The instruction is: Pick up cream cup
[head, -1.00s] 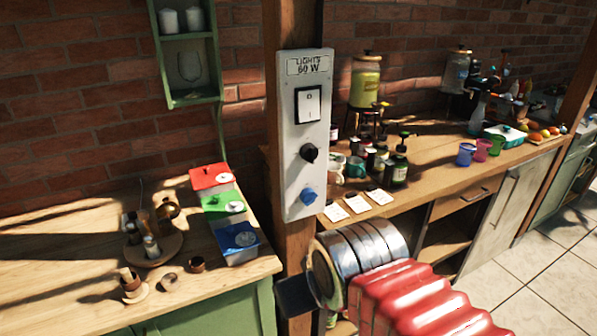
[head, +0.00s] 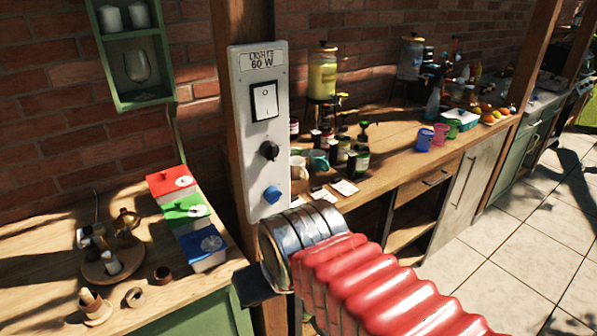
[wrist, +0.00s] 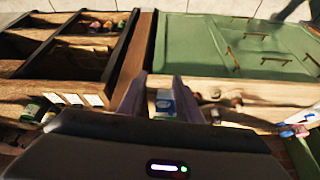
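The cream cup (head: 298,168) stands on the right-hand wooden counter, just right of the post, beside a teal mug (head: 318,161). The switch panel partly hides its left side. I cannot make the cup out in the wrist view. My gripper (wrist: 158,88) shows two separated fingers in the wrist view, with a small blue and white thing showing between or beyond them. In the head view, my red-sleeved arm reaches below the panel; a dark part of my gripper (head: 257,287) shows, well short of the cup and left of it.
A wooden post with a grey switch panel (head: 262,130) stands between the two counters. Red, green and blue boxes (head: 200,247) stand on the left counter. The tiled floor at right is clear.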

